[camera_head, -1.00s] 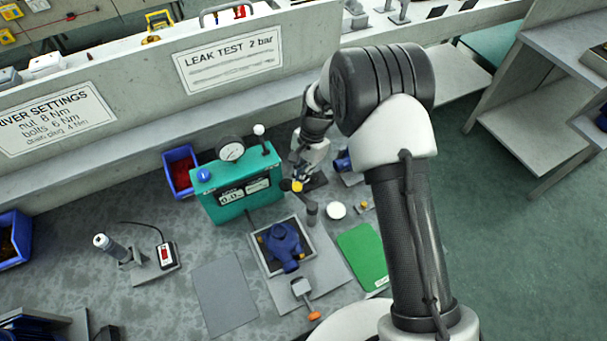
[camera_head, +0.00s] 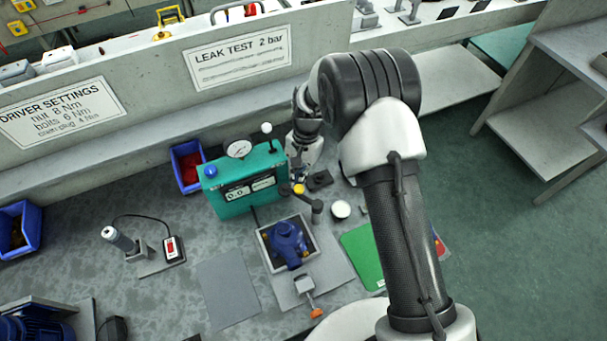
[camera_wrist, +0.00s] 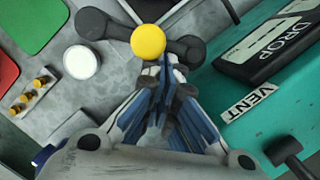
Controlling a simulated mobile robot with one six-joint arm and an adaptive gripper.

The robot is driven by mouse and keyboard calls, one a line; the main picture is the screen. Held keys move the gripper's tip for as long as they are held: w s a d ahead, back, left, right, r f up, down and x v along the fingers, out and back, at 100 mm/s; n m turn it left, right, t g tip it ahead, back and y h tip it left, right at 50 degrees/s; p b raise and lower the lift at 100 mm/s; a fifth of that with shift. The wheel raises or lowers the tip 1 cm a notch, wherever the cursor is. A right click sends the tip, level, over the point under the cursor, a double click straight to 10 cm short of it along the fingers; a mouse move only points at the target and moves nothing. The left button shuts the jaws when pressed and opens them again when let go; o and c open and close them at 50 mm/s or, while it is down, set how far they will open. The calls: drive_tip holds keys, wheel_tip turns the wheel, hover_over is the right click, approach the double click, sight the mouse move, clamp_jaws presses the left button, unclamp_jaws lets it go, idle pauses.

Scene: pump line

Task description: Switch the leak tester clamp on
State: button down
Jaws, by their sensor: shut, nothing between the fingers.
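The leak tester (camera_head: 232,203) is a teal box with a gauge, a display, a blue button and a white-knobbed lever. Right of it stands a dark clamp arm with a yellow knob (camera_head: 299,189). In the wrist view the yellow knob (camera_wrist: 148,41) sits on a dark lever just beyond my fingertips. My gripper (camera_wrist: 166,66) is shut and empty, its fingertips at the near edge of the knob; I cannot tell whether they touch. In the head view my gripper (camera_head: 299,174) is small and partly hidden. A blue pump (camera_head: 288,240) sits in the fixture tray in front of the tester.
A white round container (camera_head: 341,209) and a green mat (camera_head: 361,252) lie right of the clamp. An orange-ended handle (camera_head: 316,312) stands in front of the tray. A blue bin (camera_head: 186,167) is behind the tester. A grey mat (camera_head: 228,290) lies bare at the front.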

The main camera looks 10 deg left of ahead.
drive_tip(key=shift+s+a, duration=0.4)
drive_tip(key=shift+s, duration=0.1)
idle(0.4)
drive_tip(key=v, duration=1.2)
